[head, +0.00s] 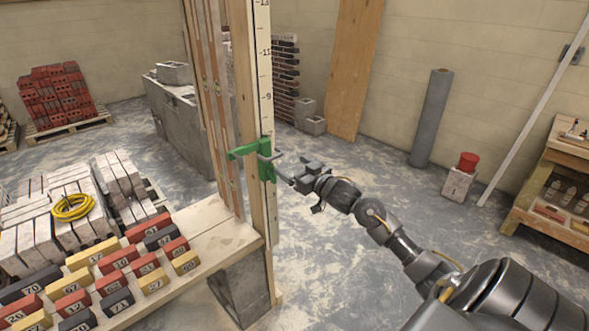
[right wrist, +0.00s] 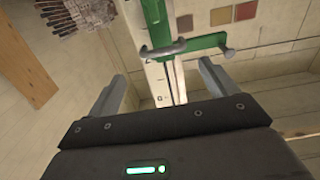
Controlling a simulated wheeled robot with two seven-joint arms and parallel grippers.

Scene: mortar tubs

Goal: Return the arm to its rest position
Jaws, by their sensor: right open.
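My right arm (head: 385,225) reaches in from the lower right of the head view. Its gripper (head: 280,173) is beside a green clamp (head: 245,150) on an upright wooden post with a number scale (head: 264,95). In the right wrist view the two grey fingers (right wrist: 160,82) stand wide apart with nothing held between them. The green clamp with its grey bar handle (right wrist: 165,49) is just beyond the fingertips. I cannot tell whether a finger touches it. My left gripper is not in view.
A wooden bench (head: 222,240) with several numbered coloured bricks is at lower left, joining the post. A grey roll (head: 432,118), a block with a red top (head: 459,184) and a wooden shelf (head: 545,205) stand at right. The floor between is open.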

